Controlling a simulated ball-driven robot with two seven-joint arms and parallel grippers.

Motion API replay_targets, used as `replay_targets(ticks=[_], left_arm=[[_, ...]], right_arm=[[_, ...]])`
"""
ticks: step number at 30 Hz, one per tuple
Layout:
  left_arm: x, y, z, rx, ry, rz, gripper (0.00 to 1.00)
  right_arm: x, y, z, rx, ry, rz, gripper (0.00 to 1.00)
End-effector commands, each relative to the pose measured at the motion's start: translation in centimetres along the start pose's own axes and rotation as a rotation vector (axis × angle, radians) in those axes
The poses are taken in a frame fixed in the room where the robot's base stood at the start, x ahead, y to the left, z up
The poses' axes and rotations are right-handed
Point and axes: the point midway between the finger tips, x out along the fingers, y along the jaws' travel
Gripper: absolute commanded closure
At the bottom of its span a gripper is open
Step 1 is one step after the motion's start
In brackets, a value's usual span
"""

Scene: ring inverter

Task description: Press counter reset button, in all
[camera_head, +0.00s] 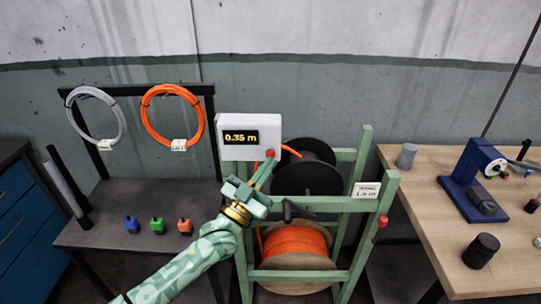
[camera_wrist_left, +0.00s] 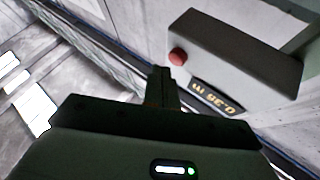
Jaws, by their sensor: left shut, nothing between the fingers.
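The white counter box (camera_head: 249,137) stands on the green reel rack, and its display (camera_head: 240,137) reads 0.35 m. Its red reset button (camera_head: 270,153) sits at the box's lower right corner. In the left wrist view the box (camera_wrist_left: 235,55) appears turned over, with the red button (camera_wrist_left: 178,57) near its left end. My left gripper (camera_head: 264,172) is shut and empty, its fingertips just below the button. In the left wrist view the fingers (camera_wrist_left: 162,85) end close beside the button; I cannot tell whether they touch it. My right gripper is not in view.
The rack (camera_head: 363,160) holds a black reel (camera_head: 312,172) and an orange cable reel (camera_head: 295,242). Cable coils (camera_head: 172,117) hang at the left above a dark bench (camera_head: 100,205) with small coloured blocks. A wooden table (camera_head: 430,205) with a blue machine (camera_head: 468,180) stands right.

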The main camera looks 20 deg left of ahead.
Motion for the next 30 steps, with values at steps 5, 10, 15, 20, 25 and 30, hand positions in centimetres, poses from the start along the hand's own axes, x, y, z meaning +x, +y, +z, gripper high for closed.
replay_targets(ticks=[5, 10, 15, 20, 25, 30], left_arm=[[0.43, -0.32, 0.3, 0.002, 0.0, 0.0, 1.0], [0.54, -0.38, 0.33, 0.001, 0.001, 0.0, 1.0], [0.53, -0.38, 0.33, 0.001, 0.0, 0.0, 1.0], [0.58, -0.42, 0.39, 0.0, 0.0, 0.0, 1.0], [0.71, -0.51, 0.5, 0.0, 0.0, 0.0, 1.0], [0.84, -0.62, 0.62, 0.0, 0.0, 0.0, 1.0]], right_arm=[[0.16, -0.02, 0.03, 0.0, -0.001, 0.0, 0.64], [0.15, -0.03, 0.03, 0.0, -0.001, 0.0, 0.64], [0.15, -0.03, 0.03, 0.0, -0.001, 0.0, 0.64], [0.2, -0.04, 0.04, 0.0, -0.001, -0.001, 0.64], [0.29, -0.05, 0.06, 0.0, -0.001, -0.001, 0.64], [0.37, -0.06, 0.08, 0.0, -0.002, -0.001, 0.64]])
